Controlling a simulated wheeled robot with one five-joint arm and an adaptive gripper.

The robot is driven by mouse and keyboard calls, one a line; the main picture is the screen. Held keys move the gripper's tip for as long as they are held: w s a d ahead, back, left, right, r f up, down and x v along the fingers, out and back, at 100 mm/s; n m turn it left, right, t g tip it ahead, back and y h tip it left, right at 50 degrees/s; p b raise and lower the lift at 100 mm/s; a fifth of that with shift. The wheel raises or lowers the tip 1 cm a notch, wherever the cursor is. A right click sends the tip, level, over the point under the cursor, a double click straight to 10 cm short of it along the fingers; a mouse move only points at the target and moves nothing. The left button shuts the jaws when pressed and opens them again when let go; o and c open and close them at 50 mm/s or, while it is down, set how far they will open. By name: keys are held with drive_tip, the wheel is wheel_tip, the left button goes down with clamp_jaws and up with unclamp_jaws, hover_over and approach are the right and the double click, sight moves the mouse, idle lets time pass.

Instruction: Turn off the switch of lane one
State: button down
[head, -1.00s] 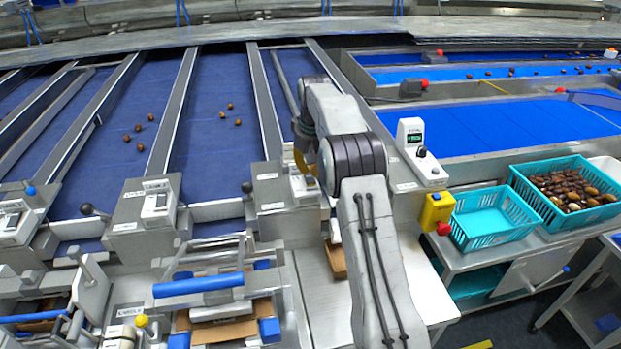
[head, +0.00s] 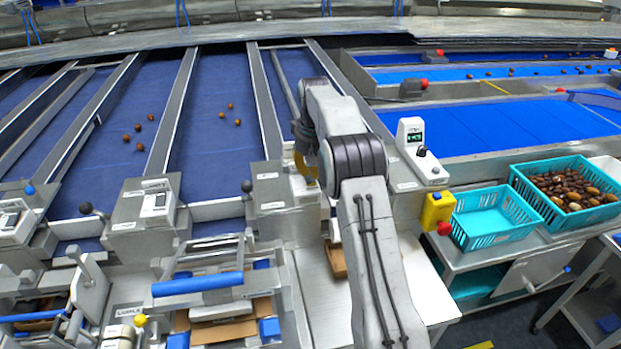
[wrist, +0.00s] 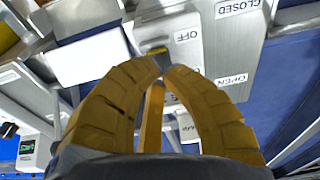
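My gripper (wrist: 165,66) has tan ribbed fingers that curve in until their tips nearly meet, with nothing seen between the tips. In the wrist view the tips are over the white switch plate (wrist: 186,56) marked OFF, on a grey lane box (wrist: 236,38) with CLOSED and OPEN labels. A small yellow bit shows just past the tips; the switch lever itself is hidden or cannot be made out. In the head view my gripper (head: 306,170) is at the rightmost lane box (head: 270,192), with its switch mostly covered. I cannot tell whether the tips touch it.
A black-knobbed lever (head: 247,187) stands left of this box. Another lane box (head: 140,212) with a white switch is further left. To the right are a white control unit (head: 413,146), a yellow box with a red button (head: 437,210) and teal crates (head: 487,240).

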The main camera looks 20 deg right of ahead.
sight(311, 181)
drive_tip(key=shift+f+b, duration=0.85)
drive_tip(key=shift+f, duration=0.5)
idle(0.6)
drive_tip(key=shift+r, duration=0.15)
wheel_tip(311, 181, up, 4)
drive_tip(key=p, duration=0.4)
drive_tip(key=shift+r, duration=1.4)
